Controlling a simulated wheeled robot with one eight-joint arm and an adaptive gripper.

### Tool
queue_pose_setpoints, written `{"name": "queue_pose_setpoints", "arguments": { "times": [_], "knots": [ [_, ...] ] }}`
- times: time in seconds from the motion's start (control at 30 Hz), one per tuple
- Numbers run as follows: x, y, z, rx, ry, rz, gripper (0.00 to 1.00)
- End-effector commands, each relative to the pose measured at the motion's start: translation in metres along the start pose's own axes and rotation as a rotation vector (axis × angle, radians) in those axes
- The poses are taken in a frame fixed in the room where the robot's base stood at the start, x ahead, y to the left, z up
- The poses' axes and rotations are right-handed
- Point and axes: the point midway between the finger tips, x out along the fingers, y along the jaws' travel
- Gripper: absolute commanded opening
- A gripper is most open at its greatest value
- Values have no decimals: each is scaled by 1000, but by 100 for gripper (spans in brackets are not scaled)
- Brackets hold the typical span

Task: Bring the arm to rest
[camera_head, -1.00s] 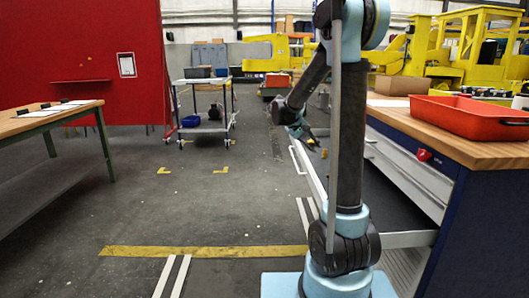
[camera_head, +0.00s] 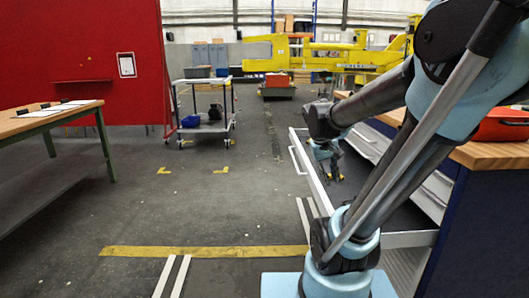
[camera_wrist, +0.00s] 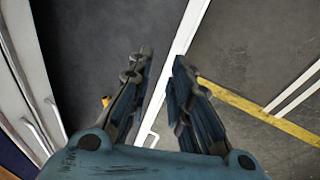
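My gripper (camera_head: 330,178) hangs low at the end of my bent arm, above the open drawer (camera_head: 408,240) of the blue workbench. In the wrist view, my gripper (camera_wrist: 163,56) has its two dark fingers apart, with nothing between the tips. The white front edge of the drawer (camera_wrist: 184,38) runs behind the gap between the fingers.
Shut drawers (camera_head: 436,190) of the workbench stand to the right. A red tray (camera_head: 500,126) lies on its wooden top. A wooden table (camera_head: 45,118) is at the left, a wheeled cart (camera_head: 205,125) farther back. The floor between has free room.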

Motion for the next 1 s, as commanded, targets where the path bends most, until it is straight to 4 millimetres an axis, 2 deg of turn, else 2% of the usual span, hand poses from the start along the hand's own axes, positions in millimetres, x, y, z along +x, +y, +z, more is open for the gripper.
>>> {"name": "queue_pose_setpoints", "arguments": {
  "times": [0.03,0.2,0.53,0.73,1.0],
  "knots": [
    [2,-4,14,10,1,-20,19],
    [10,-20,52,40,6,-92,19],
    [31,-58,115,102,24,-227,19],
    [40,-74,134,124,31,-277,19],
    [42,-77,138,130,34,-289,19]
  ]
}}
